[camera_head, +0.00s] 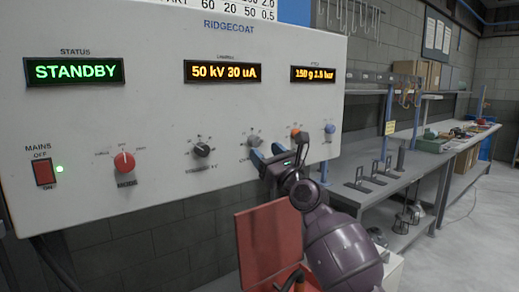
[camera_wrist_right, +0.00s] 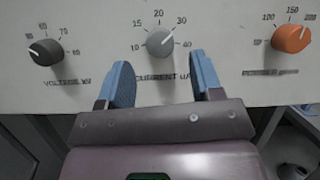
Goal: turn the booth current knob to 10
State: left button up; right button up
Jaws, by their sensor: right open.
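The grey current knob (camera_wrist_right: 159,42) sits on the white panel face in the right wrist view, with a scale from 10 to 40 around it. Its pointer appears to be turned to the upper right, towards 30. It also shows small in the head view (camera_head: 254,140). My right gripper (camera_wrist_right: 160,70) is open, its two blue fingers just below the knob, one to each side, apart from it. In the head view the right gripper (camera_head: 268,154) is close to the panel. The display (camera_head: 223,71) reads 50 kV 30 uA. My left gripper is out of view.
A dark voltage knob (camera_wrist_right: 45,51) is left of the current knob, and an orange knob (camera_wrist_right: 291,38) is right. The status display (camera_head: 75,71) reads STANDBY. A red mains switch (camera_head: 43,172) and red knob (camera_head: 123,162) are at left. A grey workbench (camera_head: 410,172) stands at right.

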aim_at(257, 143)
jog(key=shift+b+x, duration=0.35)
jog(key=shift+x, duration=1.45)
